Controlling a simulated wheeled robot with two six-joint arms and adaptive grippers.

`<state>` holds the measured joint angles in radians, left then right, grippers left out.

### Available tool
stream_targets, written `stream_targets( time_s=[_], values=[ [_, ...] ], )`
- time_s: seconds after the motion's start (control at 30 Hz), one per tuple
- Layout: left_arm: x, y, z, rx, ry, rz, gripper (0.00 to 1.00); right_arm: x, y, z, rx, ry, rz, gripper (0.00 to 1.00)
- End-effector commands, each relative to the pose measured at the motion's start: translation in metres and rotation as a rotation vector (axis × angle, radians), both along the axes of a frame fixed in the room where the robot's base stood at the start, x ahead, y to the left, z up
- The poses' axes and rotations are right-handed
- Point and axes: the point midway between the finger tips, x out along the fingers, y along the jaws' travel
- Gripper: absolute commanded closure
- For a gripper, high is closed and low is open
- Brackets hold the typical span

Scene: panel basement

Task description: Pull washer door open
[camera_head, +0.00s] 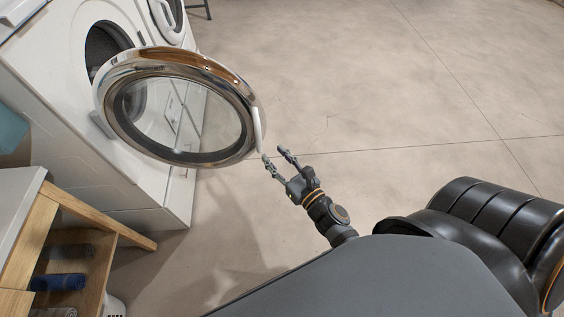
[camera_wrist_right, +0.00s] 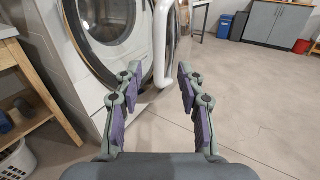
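The washer (camera_head: 150,190) is white and stands at the left in the head view. Its round door (camera_head: 178,105), with a chrome rim and clear glass, stands swung wide open, with the dark drum opening (camera_head: 104,45) behind it. A white handle (camera_head: 258,128) is on the door's outer right edge. My right gripper (camera_head: 273,153) is open and empty, with its fingertips close to the handle's lower end; contact cannot be told. In the right wrist view the two fingers (camera_wrist_right: 158,85) are spread, with the door handle (camera_wrist_right: 163,45) beyond them. My left gripper is not in view.
A second white front-loading machine (camera_head: 168,15) stands beyond the washer. A wooden shelf unit (camera_head: 60,240) with rolled towels stands at the lower left, and a white basket (camera_wrist_right: 18,160) is beside it. The concrete floor (camera_head: 400,90) to the right is clear.

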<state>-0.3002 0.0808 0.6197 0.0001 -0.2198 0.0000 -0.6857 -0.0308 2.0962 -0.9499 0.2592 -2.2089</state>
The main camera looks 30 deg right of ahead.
Motion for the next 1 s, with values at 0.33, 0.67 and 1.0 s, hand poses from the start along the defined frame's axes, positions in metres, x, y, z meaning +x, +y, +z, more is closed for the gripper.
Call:
stream_targets(
  time_s=[0.33, 0.67, 1.0],
  values=[
    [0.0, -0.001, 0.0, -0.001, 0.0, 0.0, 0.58, -0.029, -0.006, 0.0, -0.001, 0.0, 0.0, 0.61],
    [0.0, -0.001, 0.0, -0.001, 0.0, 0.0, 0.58, -0.029, -0.006, 0.0, -0.001, -0.001, -0.001, 0.61],
    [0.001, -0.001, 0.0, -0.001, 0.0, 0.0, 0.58, -0.029, -0.016, -0.068, 0.27, 0.176, -0.058, 0.61]
  ],
)
